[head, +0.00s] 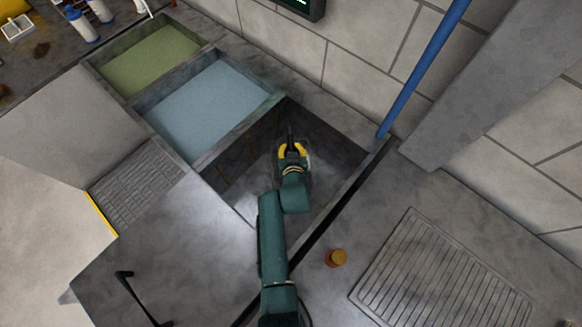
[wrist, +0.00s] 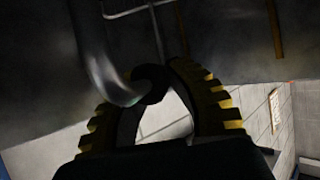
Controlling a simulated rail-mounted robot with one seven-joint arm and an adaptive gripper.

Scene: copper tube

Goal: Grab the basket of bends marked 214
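My gripper (head: 291,152) is down inside the dark tank (head: 240,160), the one beside the blue-filled tank. In the wrist view its two ribbed yellow fingers (wrist: 150,88) curve together at the tips around the dark end of a grey bent bar (wrist: 100,65). The bar looks pinched there, and a short dark rod also shows at the gripper in the head view (head: 290,133). Thin grey rods (wrist: 155,25) run behind it. Whether the bar belongs to a basket cannot be told. No basket body, bends or mark 214 can be made out.
A blue-filled tank (head: 205,105) and a green-filled tank (head: 150,62) stand in line at the upper left. Tank walls close in around my gripper. A blue pipe (head: 425,70) rises at the back wall. A small orange-brown knob (head: 336,257) and a ribbed drainboard (head: 440,280) lie right.

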